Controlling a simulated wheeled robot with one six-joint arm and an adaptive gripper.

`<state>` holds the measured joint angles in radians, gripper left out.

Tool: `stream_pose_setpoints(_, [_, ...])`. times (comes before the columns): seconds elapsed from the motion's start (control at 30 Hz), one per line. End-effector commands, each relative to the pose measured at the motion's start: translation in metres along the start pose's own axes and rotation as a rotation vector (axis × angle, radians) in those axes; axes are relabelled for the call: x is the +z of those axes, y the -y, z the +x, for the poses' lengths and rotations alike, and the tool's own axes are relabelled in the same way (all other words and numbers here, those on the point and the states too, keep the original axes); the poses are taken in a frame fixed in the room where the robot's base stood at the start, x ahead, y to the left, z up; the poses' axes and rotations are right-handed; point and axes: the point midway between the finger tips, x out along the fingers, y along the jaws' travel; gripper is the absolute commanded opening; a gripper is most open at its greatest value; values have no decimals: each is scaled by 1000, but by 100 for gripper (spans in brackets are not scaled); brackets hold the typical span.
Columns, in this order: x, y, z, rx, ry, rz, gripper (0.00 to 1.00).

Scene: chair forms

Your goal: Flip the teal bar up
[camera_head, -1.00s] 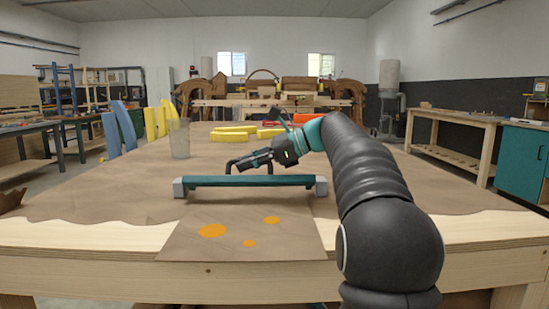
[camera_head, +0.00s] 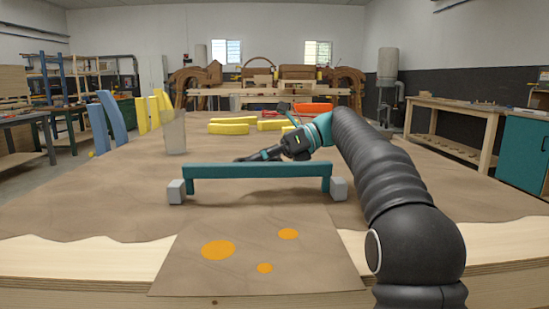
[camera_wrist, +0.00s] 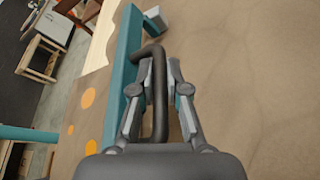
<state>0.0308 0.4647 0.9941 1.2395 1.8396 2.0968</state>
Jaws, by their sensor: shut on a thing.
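The teal bar (camera_head: 256,171) is raised across the table on two short teal legs, which meet grey end blocks (camera_head: 176,191) at left and right. In the wrist view the bar (camera_wrist: 122,65) runs along the left of my gripper (camera_wrist: 157,78). A dark bent handle (camera_wrist: 158,110) joins the bar and passes between my fingers, which are shut on it. In the head view my gripper reaches in from the right behind the bar, and its fingertips and the handle are mostly hidden there.
A brown sheet with orange spots (camera_head: 218,250) lies in front of the bar. A clear cup (camera_head: 175,132) stands behind left. Yellow pieces (camera_head: 228,128) lie farther back, and blue and yellow pieces stand at left. Table around the bar is mostly clear.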

Motion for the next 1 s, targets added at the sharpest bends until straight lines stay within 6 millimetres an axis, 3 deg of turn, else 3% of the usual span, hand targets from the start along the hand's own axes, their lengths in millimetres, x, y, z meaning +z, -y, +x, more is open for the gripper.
stream_pose_setpoints(0.2, [3, -1, 12, 27, -6, 23, 0])
stream_pose_setpoints(0.57, [3, -2, 13, 29, -7, 26, 0])
stream_pose_setpoints(0.6, [3, -2, 13, 29, -7, 26, 16])
stream_pose_setpoints(0.7, [2, -1, 12, 28, -7, 26, 39])
stream_pose_setpoints(1.0, [2, -1, 10, 25, -6, 27, 39])
